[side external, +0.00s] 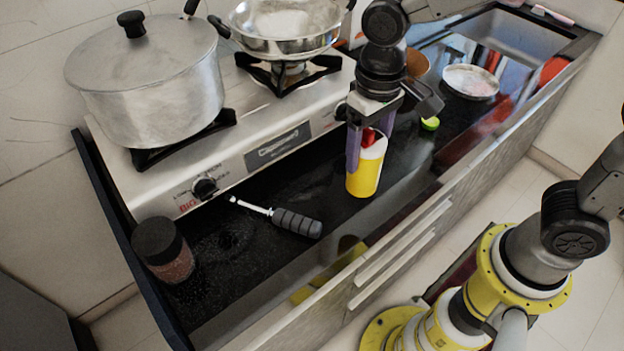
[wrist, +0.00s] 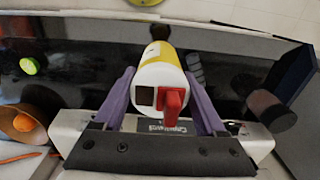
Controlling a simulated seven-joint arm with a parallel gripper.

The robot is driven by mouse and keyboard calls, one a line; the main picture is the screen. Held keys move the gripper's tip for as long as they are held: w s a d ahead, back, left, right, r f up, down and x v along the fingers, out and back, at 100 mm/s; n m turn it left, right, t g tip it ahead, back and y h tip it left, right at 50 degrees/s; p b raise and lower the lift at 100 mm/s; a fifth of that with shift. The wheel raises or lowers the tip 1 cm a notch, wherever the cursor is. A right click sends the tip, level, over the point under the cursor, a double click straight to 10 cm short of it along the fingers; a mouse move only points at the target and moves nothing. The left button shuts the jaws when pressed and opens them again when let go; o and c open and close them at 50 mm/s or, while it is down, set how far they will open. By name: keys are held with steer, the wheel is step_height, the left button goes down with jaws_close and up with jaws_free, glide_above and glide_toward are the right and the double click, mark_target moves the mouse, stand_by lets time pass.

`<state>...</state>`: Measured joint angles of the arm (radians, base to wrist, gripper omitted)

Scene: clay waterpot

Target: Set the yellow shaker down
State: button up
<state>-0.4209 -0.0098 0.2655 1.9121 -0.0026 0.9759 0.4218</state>
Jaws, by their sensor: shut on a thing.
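The yellow shaker (side external: 364,178) has a yellow body, a white top and a red flap. It stands upright at the counter's front part, below my gripper (side external: 369,143). My gripper is shut on the shaker, with a purple finger on each side of its white top. In the wrist view the shaker (wrist: 158,68) sits between the two fingers of my gripper (wrist: 160,88), its white top and red flap facing the camera. The shaker's base appears at or very near the black counter (side external: 260,257); I cannot tell whether it touches.
A grey-handled tool (side external: 296,222) lies left of the shaker. A dark-lidded jar (side external: 163,250) stands at the counter's left end. The stove (side external: 190,182) with a big pot (side external: 150,85) and a steel pan (side external: 285,30) is behind. A green item (side external: 430,123) lies to the right.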

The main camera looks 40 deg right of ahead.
steer(key=w+a+f, duration=0.4)
steer(key=w+f, duration=0.5)
steer(key=f, duration=0.2)
steer(key=shift+w+f, duration=0.2)
steer(key=shift+w, duration=0.05)
steer(key=shift+f, duration=0.15)
steer(key=o, duration=1.4)
